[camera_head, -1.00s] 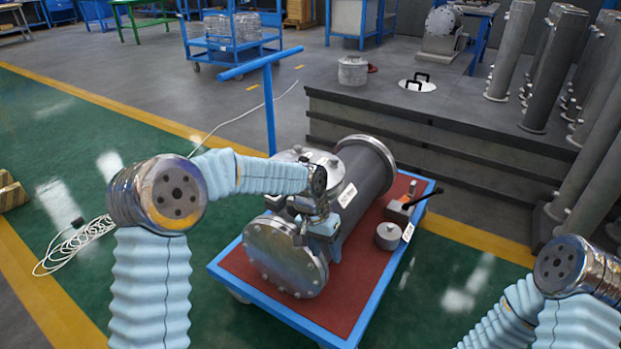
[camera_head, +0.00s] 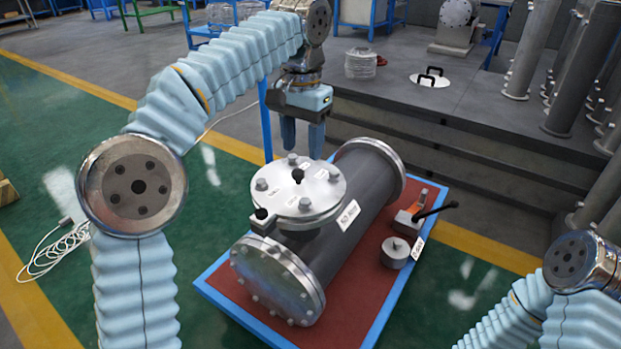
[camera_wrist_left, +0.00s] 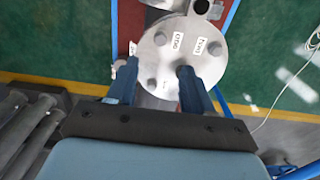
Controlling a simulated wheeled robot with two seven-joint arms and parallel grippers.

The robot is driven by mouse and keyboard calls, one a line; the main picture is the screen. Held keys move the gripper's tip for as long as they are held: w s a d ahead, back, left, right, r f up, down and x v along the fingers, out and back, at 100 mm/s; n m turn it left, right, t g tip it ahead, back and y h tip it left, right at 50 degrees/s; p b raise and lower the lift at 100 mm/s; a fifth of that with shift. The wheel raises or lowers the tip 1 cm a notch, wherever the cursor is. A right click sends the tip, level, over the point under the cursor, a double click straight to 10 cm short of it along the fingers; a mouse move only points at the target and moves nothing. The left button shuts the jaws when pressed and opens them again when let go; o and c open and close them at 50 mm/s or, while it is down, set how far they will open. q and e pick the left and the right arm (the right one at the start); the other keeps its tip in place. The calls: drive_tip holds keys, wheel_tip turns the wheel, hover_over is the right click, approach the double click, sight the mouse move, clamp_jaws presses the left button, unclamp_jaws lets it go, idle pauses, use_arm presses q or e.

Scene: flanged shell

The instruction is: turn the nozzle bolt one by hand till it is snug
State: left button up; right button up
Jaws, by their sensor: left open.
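The grey flanged shell (camera_head: 352,208) lies on a red-topped cart. Its round nozzle cover (camera_head: 318,192) faces up with several bolt heads, such as a front one (camera_head: 304,204) and a left one (camera_head: 262,184), and a black knob (camera_head: 298,176). The small labels are too blurred to tell which is bolt one. My left gripper (camera_head: 302,143) points down, open and empty, above the cover's far edge. In the left wrist view its fingers (camera_wrist_left: 157,68) are spread over the cover (camera_wrist_left: 208,70), with a bolt head (camera_wrist_left: 155,82) seen between them. My right gripper is out of view.
A grey round weight (camera_head: 395,253) and a black-handled tool (camera_head: 418,214) lie on the cart's right side. The cart's blue rim (camera_head: 222,306) bounds it. A grey stepped platform (camera_head: 440,140) with upright pipes stands behind.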

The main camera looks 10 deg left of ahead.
use_arm(q)
drive_tip(key=b, duration=0.5)
approach(304, 202)
wheel_tip(304, 202, down, 8)
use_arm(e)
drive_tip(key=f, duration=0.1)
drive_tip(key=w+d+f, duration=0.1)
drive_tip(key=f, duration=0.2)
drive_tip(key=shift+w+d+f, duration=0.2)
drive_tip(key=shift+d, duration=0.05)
use_arm(q)
clamp_jaws()
